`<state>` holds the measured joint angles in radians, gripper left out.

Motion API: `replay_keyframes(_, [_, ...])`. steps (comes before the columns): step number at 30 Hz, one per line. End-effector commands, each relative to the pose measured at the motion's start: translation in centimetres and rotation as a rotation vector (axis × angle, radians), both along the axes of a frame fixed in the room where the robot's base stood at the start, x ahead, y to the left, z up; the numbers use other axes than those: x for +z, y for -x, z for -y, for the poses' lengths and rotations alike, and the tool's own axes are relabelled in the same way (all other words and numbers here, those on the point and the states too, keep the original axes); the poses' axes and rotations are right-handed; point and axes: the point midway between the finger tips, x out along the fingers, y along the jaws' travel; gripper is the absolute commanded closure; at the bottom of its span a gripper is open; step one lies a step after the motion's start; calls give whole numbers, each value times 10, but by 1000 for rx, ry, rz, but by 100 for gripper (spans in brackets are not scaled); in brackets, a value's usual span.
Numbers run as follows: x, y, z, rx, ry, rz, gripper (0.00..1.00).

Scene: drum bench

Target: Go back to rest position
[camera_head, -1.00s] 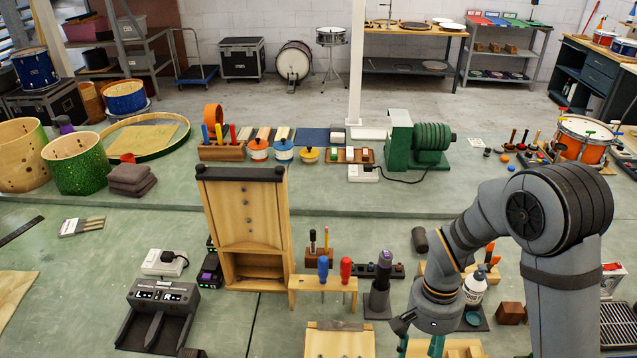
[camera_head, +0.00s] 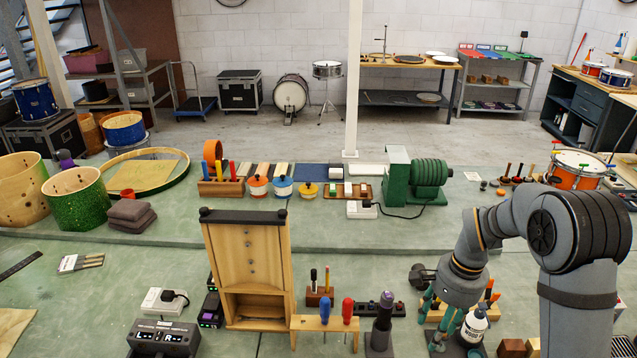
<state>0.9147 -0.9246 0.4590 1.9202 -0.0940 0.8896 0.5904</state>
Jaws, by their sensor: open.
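My gripper (camera_head: 432,326) is at the lower right, its teal fingers pointing down over the near bench and apart. I see nothing between the fingers. My grey arm comes in from the right edge and bends down to it. A white bottle (camera_head: 474,326) stands just right of the gripper, partly behind it; I cannot tell how far apart they are. The tool stand with blue and red handles (camera_head: 325,322) is to the gripper's left. The dark purple-topped tool (camera_head: 383,325) stands between them.
A tall wooden board stand (camera_head: 246,262) stands left of centre. A black L/R device (camera_head: 163,338) is at the lower left. A green motor-like machine (camera_head: 415,178), cans and drums line the raised back shelf.

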Motion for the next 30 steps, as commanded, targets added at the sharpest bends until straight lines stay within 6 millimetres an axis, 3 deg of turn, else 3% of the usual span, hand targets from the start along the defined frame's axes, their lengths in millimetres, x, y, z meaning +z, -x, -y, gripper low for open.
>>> replay_keyframes(3, [10,-12,14,-20,15,22,50])
replay_keyframes(12, [8,-12,46,-22,46,17,50])
replay_keyframes(30, [1,-3,45,-3,45,7,50])
